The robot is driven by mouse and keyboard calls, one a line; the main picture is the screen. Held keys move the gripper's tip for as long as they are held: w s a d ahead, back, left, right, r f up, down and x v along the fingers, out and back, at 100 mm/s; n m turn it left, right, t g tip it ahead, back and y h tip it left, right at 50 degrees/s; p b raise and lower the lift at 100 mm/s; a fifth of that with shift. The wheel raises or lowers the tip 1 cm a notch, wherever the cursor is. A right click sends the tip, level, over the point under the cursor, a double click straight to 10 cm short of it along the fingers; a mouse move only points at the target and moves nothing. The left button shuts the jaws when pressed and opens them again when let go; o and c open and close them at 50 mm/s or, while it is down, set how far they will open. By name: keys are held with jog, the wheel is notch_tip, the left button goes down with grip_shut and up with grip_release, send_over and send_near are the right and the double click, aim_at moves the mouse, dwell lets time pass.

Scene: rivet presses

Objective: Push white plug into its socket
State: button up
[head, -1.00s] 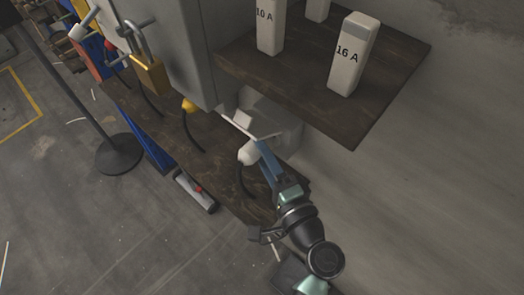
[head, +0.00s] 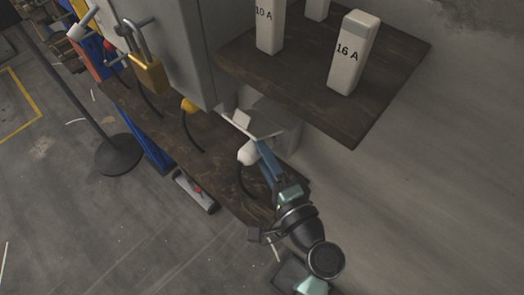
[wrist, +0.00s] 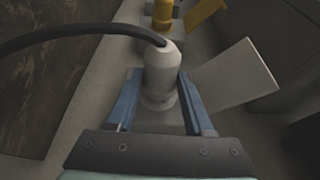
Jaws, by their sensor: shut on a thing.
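The white plug (head: 247,155) sits low on the wall-side box, its black cable hanging down over the dark board. In the wrist view the white plug (wrist: 161,68) stands between the two blue fingers of my gripper (wrist: 160,88), which is shut on it. My gripper also shows in the head view (head: 260,152), coming from the lower right. The plug's lower end meets a grey socket housing (wrist: 145,118); how deep it sits in it I cannot tell. A light flap (wrist: 236,76) stands open beside the plug, to its right.
A yellow plug (head: 188,105) with a black cable is farther along the row. A brown shelf (head: 385,75) bearing white blocks overhangs at the right. A red-and-grey tool (head: 195,190) lies below.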

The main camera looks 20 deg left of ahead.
jog(key=shift+w+d+b, duration=0.2)
jog(key=shift+w+b, duration=0.1)
jog(key=shift+w, duration=0.25)
dwell(0.7)
jog(key=o, duration=1.4)
jog(key=shift+c, duration=0.2)
jog(key=shift+s+d, duration=0.1)
jog(key=b+v, duration=0.1)
jog(key=v, duration=1.1)
jog(key=shift+s+d, duration=0.25)
jog(key=shift+s, duration=0.05)
